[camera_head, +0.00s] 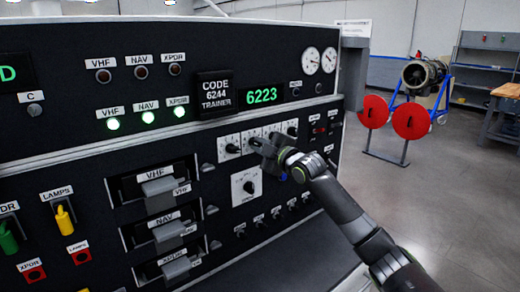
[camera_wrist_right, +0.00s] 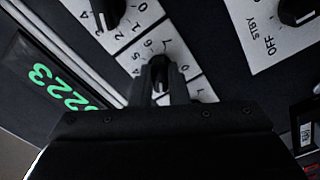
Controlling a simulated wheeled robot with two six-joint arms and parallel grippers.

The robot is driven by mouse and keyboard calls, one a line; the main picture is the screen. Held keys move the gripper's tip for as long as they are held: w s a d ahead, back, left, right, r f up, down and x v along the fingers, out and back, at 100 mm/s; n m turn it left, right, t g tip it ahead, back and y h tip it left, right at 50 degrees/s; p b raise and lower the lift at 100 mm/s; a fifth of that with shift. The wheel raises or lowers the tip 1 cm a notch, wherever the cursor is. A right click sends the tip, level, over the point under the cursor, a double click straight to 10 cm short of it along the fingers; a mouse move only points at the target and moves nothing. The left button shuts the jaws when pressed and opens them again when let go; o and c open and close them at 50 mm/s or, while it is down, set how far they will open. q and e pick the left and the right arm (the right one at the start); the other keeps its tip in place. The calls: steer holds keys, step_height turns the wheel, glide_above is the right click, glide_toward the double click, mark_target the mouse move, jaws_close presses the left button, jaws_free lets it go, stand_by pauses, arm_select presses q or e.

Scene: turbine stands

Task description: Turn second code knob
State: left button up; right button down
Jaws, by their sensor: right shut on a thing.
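The code knobs sit in a row of white dial plates on the black panel, below the green code display (camera_head: 262,96), which reads 6223. The sign (camera_head: 216,92) beside it reads CODE 6244 TRAINER. My right gripper (camera_head: 258,146) reaches in from the lower right to the second dial from the left. In the right wrist view its fingers (camera_wrist_right: 160,88) are shut on a black code knob (camera_wrist_right: 158,68) on a numbered white plate. The fingers hide part of the knob and dial. My left gripper is not in view.
The leftmost code knob (camera_head: 232,148) is just left of my gripper. Below is a larger selector knob (camera_head: 248,187), whose plate shows OFF and STBY in the wrist view (camera_wrist_right: 297,12). Grey levers (camera_head: 166,190) protrude at left. A turbine stand (camera_head: 408,118) stands on open floor at right.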

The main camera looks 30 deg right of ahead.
stand_by(0.4)
steer(key=c, duration=1.4)
jaws_free()
steer(key=s+d+p, duration=0.1)
steer(key=s+p, duration=1.6)
steer(key=shift+s+d, duration=0.15)
steer(key=shift+d, duration=0.05)
